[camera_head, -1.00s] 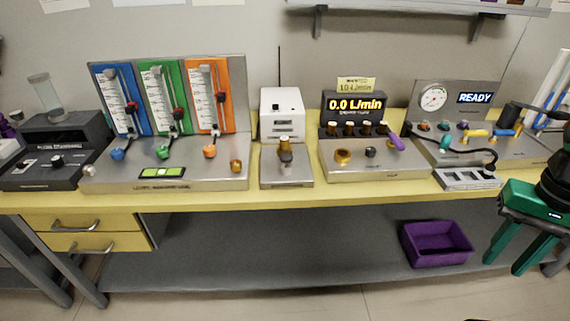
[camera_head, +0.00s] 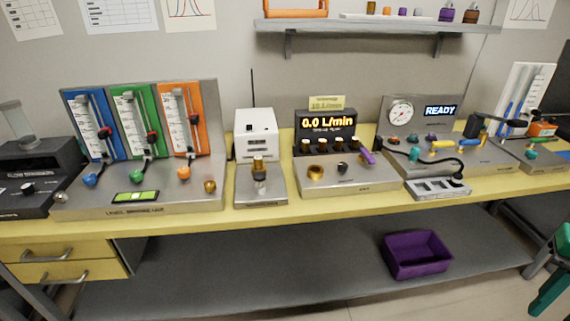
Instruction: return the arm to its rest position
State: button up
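My gripper (camera_head: 550,285) shows only in part at the lower right edge of the head view. It is green, in front of and below the bench's right end, apart from everything on the bench. One green finger hangs down; the rest is cut off by the picture edge, so its opening is hidden. The arm above it is out of view.
A yellow bench (camera_head: 330,205) carries a level panel (camera_head: 150,200), a white box (camera_head: 255,135), a flow meter unit (camera_head: 350,180) and a READY panel (camera_head: 440,110). A purple bin (camera_head: 417,255) stands on the lower shelf (camera_head: 240,275). The floor in front is clear.

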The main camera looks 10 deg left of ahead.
jog(key=shift+s+d, duration=0.2)
jog(key=shift+d, duration=0.3)
